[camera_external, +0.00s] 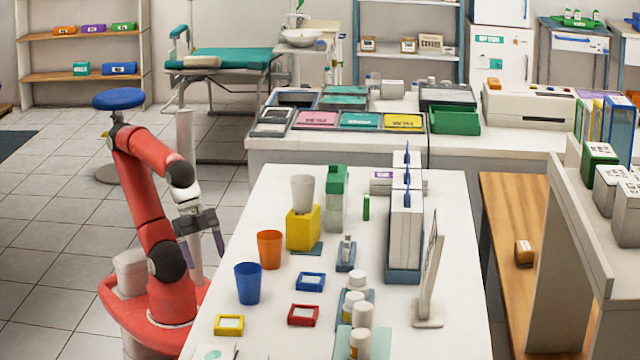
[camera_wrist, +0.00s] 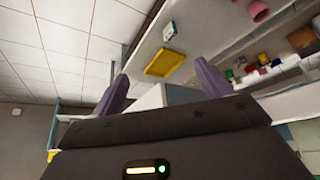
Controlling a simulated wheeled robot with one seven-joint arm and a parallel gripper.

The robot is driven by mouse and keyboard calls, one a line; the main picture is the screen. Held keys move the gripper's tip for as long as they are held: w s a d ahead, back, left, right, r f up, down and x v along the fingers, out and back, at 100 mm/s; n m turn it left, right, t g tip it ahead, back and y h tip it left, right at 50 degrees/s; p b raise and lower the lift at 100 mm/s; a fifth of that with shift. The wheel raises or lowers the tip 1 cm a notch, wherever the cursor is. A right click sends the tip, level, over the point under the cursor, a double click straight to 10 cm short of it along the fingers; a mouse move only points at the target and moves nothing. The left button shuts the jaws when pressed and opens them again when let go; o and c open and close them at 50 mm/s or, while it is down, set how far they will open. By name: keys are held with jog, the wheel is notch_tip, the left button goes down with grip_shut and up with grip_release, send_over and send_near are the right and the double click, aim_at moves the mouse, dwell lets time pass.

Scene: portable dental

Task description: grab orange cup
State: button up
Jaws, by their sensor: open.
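The orange cup (camera_external: 270,250) stands upright near the left edge of the white table (camera_external: 440,215). A blue cup (camera_external: 248,284) stands in front of it, and a grey-white cup (camera_external: 302,192) sits on a yellow box (camera_external: 303,230) behind it. My gripper (camera_external: 207,258) is left of the orange cup, beside the table edge, with its fingers pointing down. It is open and empty, apart from the cup. In the wrist view my gripper (camera_wrist: 162,95) shows two spread purple fingers with nothing between them. I cannot pick out the orange cup in the wrist view.
Small blue (camera_external: 310,281), red (camera_external: 304,315) and yellow (camera_external: 229,325) trays lie on the table. Open floor (camera_external: 60,240) lies to the left.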

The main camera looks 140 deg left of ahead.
notch_tip(320, 180, up, 22)
jog(key=w+d+r+y+b, duration=0.1)
jog(key=w+d+r+b, duration=0.15)
jog(key=w+b, duration=0.65)
jog(key=shift+h, duration=0.5)
jog(key=w+a, duration=0.2)
jog(key=w, duration=0.2)
jog(key=w+a+f+b, duration=0.1)
jog(key=w+a, duration=0.1)
jog(key=w, duration=0.2)
jog(key=w+a, duration=0.2)
jog(key=w, duration=0.2)
jog(key=shift+w+f+b, duration=0.15)
jog(key=shift+w+b, duration=0.05)
jog(key=shift+b, duration=0.1)
jog(key=shift+w+a, duration=0.1)
send_near(276, 255)
jog(key=b+x, duration=0.1)
jog(key=x, duration=0.2)
jog(key=b+x, duration=0.2)
jog(key=x, duration=0.2)
jog(key=shift+a+f, duration=0.1)
jog(key=shift+f, duration=0.25)
jog(key=shift+r, duration=0.1)
jog(key=c, duration=1)
